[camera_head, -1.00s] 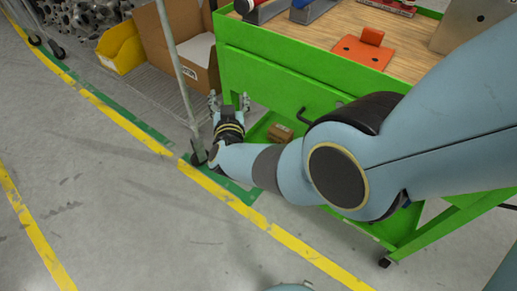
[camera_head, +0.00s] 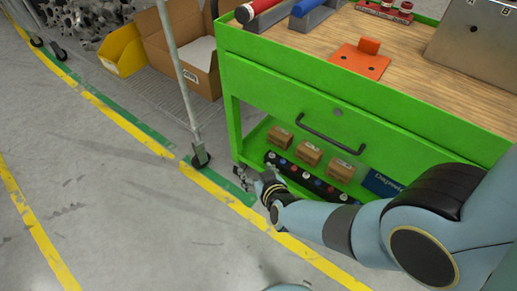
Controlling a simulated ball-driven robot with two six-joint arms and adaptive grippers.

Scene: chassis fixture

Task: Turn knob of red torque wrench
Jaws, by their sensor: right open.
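A red cylindrical tool (camera_head: 256,8), probably the red torque wrench, is partly visible at the top, on the wooden top of the green cart (camera_head: 285,75). It rests in a grey holder, and the frame's top edge cuts it off, so I cannot make out its knob. A blue tool (camera_head: 306,6) lies beside it in a similar holder. My right gripper (camera_head: 256,180) is open and looks empty. It is low beside the cart's front left corner, well below the wrench in the picture and apart from it. My left gripper is not in view.
An orange bracket (camera_head: 361,60) and a metal box (camera_head: 482,48) stand on the cart top. The cart's drawer handle (camera_head: 330,133) sticks out. Small cardboard boxes (camera_head: 309,153) sit on the lower shelf. A rack with a yellow bin (camera_head: 121,50) is at left. Floor at left is clear.

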